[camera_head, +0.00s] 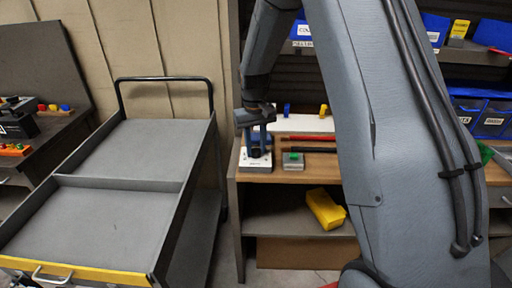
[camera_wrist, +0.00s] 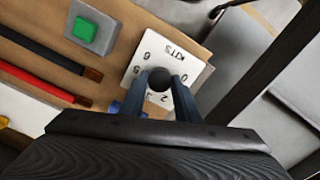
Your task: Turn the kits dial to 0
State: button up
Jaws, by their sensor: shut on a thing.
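The kits dial is a white plate (camera_wrist: 150,52) printed KITS, with digits around a round black knob (camera_wrist: 159,79). In the wrist view the label and digits look upside down; 0, 2, 3, 5 and 6 can be read. My gripper (camera_wrist: 160,88) is shut on the knob, with one blue-grey finger on each side. Which digit the knob points at cannot be told. In the head view the dial plate (camera_head: 256,164) sits at the left end of the wooden bench top, with my gripper (camera_head: 257,148) coming down on it from above.
Beside the dial is a grey box with a green button (camera_wrist: 86,30). Red and black bars (camera_wrist: 40,86) lie near it. A yellow bin (camera_head: 325,208) is on the shelf below. A grey cart (camera_head: 135,150) stands left. Blue bins (camera_head: 490,118) are at the right.

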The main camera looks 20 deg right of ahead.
aim_at(255, 151)
jog(key=shift+r, duration=0.1)
jog(key=o, duration=1)
jog(key=shift+o, duration=0.2)
jog(key=shift+a+r+b, duration=0.15)
jog(key=shift+r+b, duration=1)
jog(key=shift+r, duration=2.75)
jog(key=shift+s, duration=0.1)
jog(key=s+f, duration=0.2)
jog(key=s, duration=1)
jog(key=s+f+t, duration=0.1)
jog(key=s+f, duration=0.1)
jog(key=s, duration=1.1)
jog(key=shift+f+m, duration=0.15)
jog(key=shift+m, duration=0.25)
